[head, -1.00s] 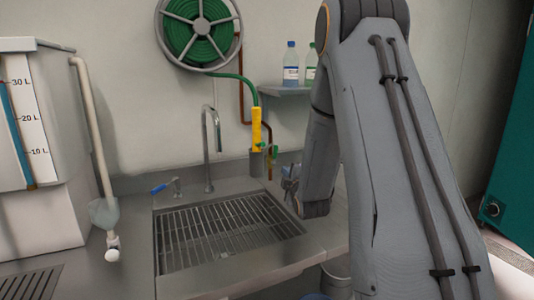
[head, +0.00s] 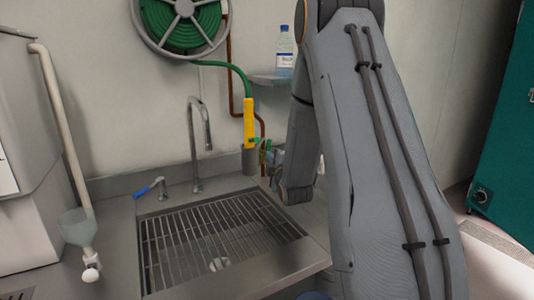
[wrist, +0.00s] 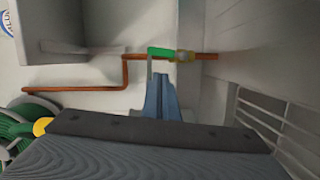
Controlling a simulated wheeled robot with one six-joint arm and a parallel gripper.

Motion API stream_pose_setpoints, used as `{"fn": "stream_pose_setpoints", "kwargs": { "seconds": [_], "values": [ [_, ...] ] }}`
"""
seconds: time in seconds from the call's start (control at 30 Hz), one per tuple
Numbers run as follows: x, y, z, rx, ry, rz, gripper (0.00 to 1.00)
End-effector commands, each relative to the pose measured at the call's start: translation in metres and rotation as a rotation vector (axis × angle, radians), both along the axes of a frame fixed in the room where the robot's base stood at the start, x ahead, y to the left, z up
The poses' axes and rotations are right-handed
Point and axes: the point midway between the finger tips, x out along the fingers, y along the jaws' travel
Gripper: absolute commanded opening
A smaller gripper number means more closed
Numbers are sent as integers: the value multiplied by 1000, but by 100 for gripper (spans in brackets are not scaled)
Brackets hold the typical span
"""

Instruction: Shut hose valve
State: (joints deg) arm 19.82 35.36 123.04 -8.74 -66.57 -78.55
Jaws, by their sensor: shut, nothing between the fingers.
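The hose valve has a brass body (wrist: 185,56) and a green lever (wrist: 160,51) on a copper pipe, ahead of my gripper in the wrist view. The lever appears to lie along the pipe in that picture. My gripper (wrist: 159,80) is shut and empty, its tips just below the lever; I cannot tell whether they touch it. In the head view a small green part (head: 267,145) shows beside the copper pipe, close to my gripper (head: 273,157), which is small and partly hidden by my arm.
The copper pipe (wrist: 70,89) runs along the wall. A green hose reel (head: 181,20) hangs above, with a yellow nozzle (head: 249,122) in a grey holder. A sink with a grate (head: 205,240) and a faucet (head: 193,140) lies left. A bottle stands on a shelf (head: 275,80).

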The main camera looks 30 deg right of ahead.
Motion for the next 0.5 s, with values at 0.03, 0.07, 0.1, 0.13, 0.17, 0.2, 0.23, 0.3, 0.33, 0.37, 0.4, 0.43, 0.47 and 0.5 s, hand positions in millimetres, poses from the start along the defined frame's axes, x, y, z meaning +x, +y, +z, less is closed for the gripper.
{"fn": "stream_pose_setpoints", "kwargs": {
  "seconds": [0.03,0.07,0.1,0.13,0.17,0.2,0.23,0.3,0.33,0.37,0.4,0.43,0.47,0.5],
  "values": [
    [5,-1,0,0,0,0,0],
    [9,-2,0,0,1,0,0],
    [15,-4,0,0,0,0,0],
    [19,-5,0,0,0,-1,0],
    [25,-6,0,0,-1,-1,0],
    [32,-7,0,0,0,-1,0],
    [37,-9,0,0,0,-1,0],
    [49,-11,-1,0,-1,-1,0],
    [54,-13,-1,0,0,-1,0],
    [59,-14,-1,0,0,-2,0],
    [65,-15,-1,0,-1,-2,0],
    [69,-16,-2,0,-1,-2,0],
    [73,-17,-2,0,0,-2,0],
    [77,-18,-2,0,0,-2,0]
  ]
}}
